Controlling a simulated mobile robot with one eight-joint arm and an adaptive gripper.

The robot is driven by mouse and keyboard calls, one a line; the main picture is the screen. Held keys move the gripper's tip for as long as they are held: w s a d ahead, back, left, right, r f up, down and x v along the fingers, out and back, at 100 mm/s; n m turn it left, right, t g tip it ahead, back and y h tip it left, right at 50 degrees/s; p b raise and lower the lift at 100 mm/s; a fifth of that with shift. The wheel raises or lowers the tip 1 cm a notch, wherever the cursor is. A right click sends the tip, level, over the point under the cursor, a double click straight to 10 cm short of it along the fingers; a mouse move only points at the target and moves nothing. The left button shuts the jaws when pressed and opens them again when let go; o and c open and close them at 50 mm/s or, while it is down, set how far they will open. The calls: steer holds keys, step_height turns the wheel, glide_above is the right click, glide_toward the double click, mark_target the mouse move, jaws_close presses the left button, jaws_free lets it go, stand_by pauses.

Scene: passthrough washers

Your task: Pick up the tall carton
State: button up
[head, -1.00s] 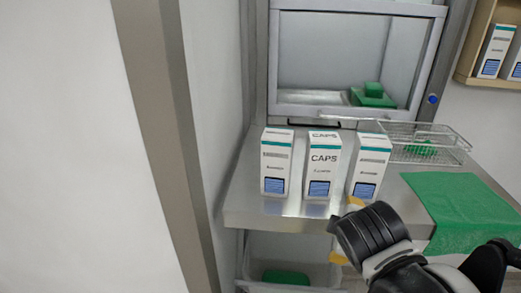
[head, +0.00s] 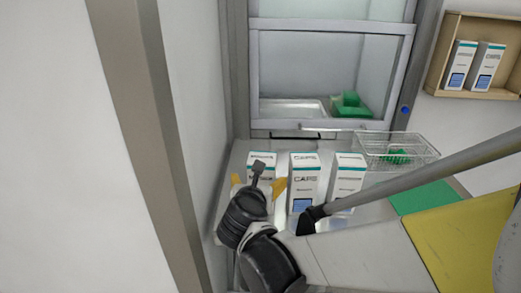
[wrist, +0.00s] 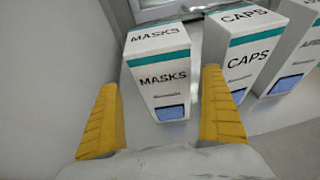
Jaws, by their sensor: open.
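Three white cartons with teal bands stand upright in a row on the steel counter (head: 228,190). The left one, the MASKS carton (head: 262,158), also shows in the wrist view (wrist: 158,80). The middle CAPS carton (head: 303,178) stands beside it, also in the wrist view (wrist: 245,50). The right carton (head: 348,172) shows only partly in the wrist view (wrist: 296,50). I cannot tell which is tallest. My gripper (head: 258,183) is open, its yellow fingers either side of the MASKS carton, as the wrist view (wrist: 160,90) shows. I see no contact.
A framed hatch (head: 330,28) stands behind the counter with green items inside. A wire basket (head: 398,145) sits at the back right. A wooden shelf (head: 440,85) holds two more cartons. A wall (head: 190,90) is close on the left.

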steer(key=x, duration=0.5)
steer(key=shift+d+f+b, duration=0.1)
steer(key=shift+d+b, duration=0.15)
steer(key=shift+b, duration=0.1)
steer(key=c, duration=1.5)
